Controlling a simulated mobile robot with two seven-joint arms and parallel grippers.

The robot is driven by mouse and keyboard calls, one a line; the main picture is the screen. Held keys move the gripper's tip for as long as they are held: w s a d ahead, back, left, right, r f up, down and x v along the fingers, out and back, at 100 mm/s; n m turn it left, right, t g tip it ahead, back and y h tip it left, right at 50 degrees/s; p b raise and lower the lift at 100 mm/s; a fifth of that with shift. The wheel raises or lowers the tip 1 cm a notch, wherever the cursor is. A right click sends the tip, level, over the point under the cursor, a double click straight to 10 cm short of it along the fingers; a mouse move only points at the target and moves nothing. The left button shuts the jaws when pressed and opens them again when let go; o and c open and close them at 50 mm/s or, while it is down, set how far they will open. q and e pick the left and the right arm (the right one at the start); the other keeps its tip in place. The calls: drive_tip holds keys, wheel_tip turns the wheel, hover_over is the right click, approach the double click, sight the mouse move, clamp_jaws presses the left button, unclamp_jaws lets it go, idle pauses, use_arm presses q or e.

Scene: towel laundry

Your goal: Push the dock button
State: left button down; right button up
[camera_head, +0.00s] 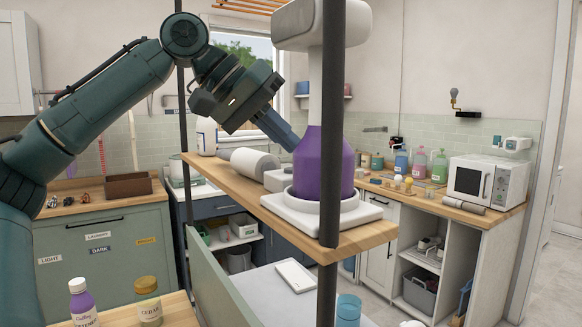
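A white dock (373,211) with a flat square base stands on the wooden shelf, behind a dark upright post. A purple container (309,170) stands on the base, with a white column and a wide white head (297,25) above it. A small white block (277,181) sits at the left of the base. I cannot make out which part is the button. My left gripper (285,137) reaches in from the upper left. Its fingers look closed together and empty, with the tips at the purple container's upper left side; I cannot tell whether they touch. My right gripper is not in view.
Dark posts (332,130) flank the wooden shelf (222,180). A white roll (254,162) lies left of the dock. Two bottles, one purple (84,305) and one amber (148,303), stand lower left. A microwave (487,181) and several bottles line the far counter.

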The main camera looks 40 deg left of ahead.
use_arm(q)
wheel_tip(320, 180, up, 5)
drive_tip(key=shift+f, duration=0.1)
idle(0.3)
idle(0.5)
